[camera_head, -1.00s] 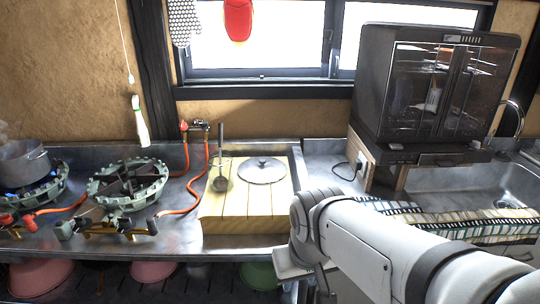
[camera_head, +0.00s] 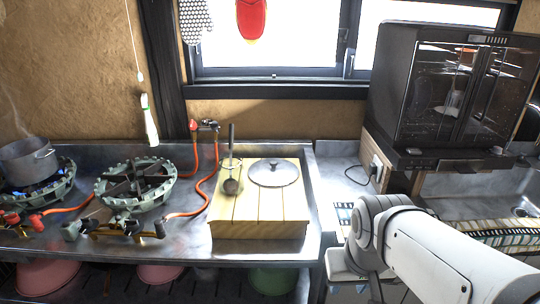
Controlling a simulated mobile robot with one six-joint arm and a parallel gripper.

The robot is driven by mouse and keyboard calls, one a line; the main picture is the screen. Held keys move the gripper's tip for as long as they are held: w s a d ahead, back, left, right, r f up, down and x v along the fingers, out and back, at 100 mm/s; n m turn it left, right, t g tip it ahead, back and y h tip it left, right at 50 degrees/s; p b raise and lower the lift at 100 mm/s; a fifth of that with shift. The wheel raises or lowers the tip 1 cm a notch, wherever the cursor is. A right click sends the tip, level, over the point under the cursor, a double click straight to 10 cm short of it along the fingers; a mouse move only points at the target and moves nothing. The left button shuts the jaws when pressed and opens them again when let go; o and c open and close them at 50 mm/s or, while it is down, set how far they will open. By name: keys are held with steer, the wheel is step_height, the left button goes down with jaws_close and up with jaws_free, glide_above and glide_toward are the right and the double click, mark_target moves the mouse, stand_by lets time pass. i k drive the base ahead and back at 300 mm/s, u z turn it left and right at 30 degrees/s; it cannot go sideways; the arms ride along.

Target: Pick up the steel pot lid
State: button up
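The steel pot lid (camera_head: 273,173) lies flat, knob up, on the back right part of a pale wooden board (camera_head: 258,228) on the steel counter. A ladle (camera_head: 231,185) is on the board just left of the lid. My arm reaches in from the lower right, its white links in front of the counter's right part. The end of my arm is low, right of the board and apart from the lid. My gripper's fingers cannot be made out in this view.
Two gas burners (camera_head: 135,186) with orange hoses stand left of the board, one under a steaming pot (camera_head: 29,162). A dark cabinet appliance (camera_head: 450,90) stands at the right beside the sink (camera_head: 480,190). A window is behind the counter.

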mark_target(270, 172)
steer(key=i, duration=0.95)
